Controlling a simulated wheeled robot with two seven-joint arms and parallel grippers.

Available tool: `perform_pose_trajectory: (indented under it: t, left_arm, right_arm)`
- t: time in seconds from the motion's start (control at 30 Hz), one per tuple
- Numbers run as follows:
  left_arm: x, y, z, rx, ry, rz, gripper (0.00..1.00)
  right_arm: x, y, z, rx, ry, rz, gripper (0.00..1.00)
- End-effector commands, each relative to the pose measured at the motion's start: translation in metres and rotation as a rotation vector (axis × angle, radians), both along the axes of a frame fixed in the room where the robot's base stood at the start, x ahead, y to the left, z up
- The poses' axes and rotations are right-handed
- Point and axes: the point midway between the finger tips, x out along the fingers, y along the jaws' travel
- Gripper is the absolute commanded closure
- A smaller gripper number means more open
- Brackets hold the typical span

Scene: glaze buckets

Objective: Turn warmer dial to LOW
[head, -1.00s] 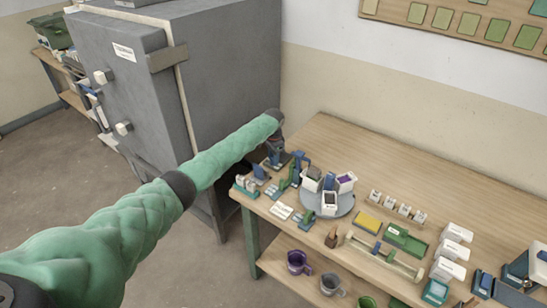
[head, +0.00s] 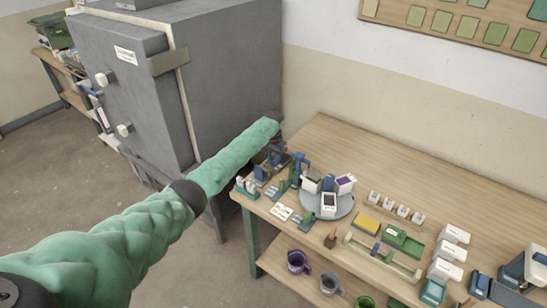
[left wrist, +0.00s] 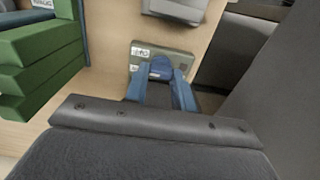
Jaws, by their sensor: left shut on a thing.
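My left arm reaches to the far left end of the workbench, and my left gripper (head: 277,149) is small and partly hidden there in the head view. In the left wrist view, the blue fingers of my left gripper (left wrist: 160,90) are shut on a blue dial (left wrist: 160,66). The dial sits on a grey-green warmer box (left wrist: 142,62) with small white labels on its face. I cannot read the labels or tell which setting the dial points to. My right gripper is not in view.
A large grey kiln-like cabinet (head: 235,75) stands close left of the workbench (head: 400,165). Green stacked blocks (left wrist: 40,55) are near the gripper at left in the left wrist view. A round grey turntable (head: 330,212) with white containers is to the right.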

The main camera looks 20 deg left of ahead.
Motion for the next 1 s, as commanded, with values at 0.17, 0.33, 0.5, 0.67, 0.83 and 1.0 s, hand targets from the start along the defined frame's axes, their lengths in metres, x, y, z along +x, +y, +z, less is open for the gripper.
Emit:
perform_pose_trajectory:
  t: [0.17, 0.33, 0.5, 0.67, 0.83, 1.0]
  left_arm:
    - [0.001, -0.001, 0.004, -0.002, -0.001, 0.150, 0.97]
    - [0.001, 0.000, 0.003, -0.001, -0.001, 0.274, 0.97]
    - [0.001, 0.001, 0.003, -0.001, -0.003, 0.364, 0.97]
    - [0.002, 0.001, 0.003, -0.001, -0.003, 0.418, 0.97]
    - [0.002, 0.001, 0.003, 0.000, -0.004, 0.444, 0.97]
    - [0.002, 0.001, 0.003, -0.001, -0.003, 0.450, 0.97]
  right_arm:
    - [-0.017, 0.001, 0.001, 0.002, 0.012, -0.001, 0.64]
    - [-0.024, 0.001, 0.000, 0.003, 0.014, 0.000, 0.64]
    - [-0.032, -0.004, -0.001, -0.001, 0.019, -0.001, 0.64]
    - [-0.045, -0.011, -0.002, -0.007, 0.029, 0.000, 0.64]
    - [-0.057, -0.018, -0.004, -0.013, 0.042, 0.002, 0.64]
    - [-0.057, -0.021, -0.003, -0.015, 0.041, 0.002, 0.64]
